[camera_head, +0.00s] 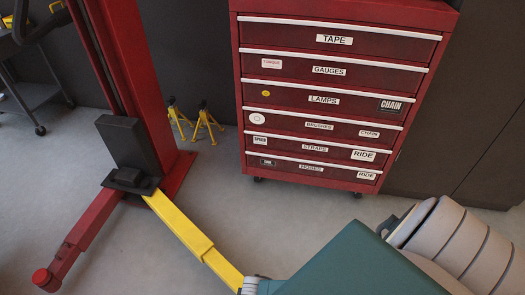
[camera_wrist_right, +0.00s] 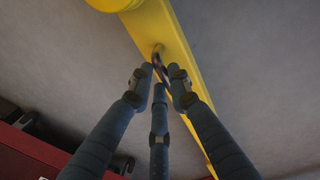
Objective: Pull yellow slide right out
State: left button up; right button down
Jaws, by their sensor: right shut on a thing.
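The yellow slide (camera_head: 224,268) is the outer part of a yellow lift arm (camera_head: 176,221) that runs from the lift post towards the bottom of the head view. In the right wrist view the yellow slide (camera_wrist_right: 160,28) runs diagonally, with a round yellow pad (camera_wrist_right: 112,3) at the top edge. A small handle or peg (camera_wrist_right: 158,52) sticks out of it. My right gripper (camera_wrist_right: 158,78) has its three fingers drawn together at this handle, shut on it; the exact contact is partly hidden by the fingertips. My left gripper is in neither view.
A red lift post (camera_head: 138,75) with a red arm (camera_head: 80,238) stands at left. A red drawer cabinet (camera_head: 330,75) with labelled drawers is behind. Two yellow stands (camera_head: 205,122) stand near the wall. Grey floor (camera_head: 270,220) lies clear between the yellow arm and the cabinet.

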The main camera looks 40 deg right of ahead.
jog(key=shift+s+d, duration=0.1)
jog(key=shift+s, duration=0.35)
jog(key=shift+f, duration=0.1)
jog(key=c, duration=1.6)
grip_release()
jog(key=shift+w, duration=0.1)
jog(key=shift+r, duration=0.2)
jog(key=shift+w+r, duration=0.1)
jog(key=shift+r, duration=0.15)
jog(key=r, duration=0.3)
jog(key=a+r, duration=0.1)
jog(key=r, duration=0.3)
jog(key=a+r, duration=0.1)
jog(key=r, duration=0.3)
jog(key=shift+s+a, duration=0.15)
jog(key=shift+s, duration=0.1)
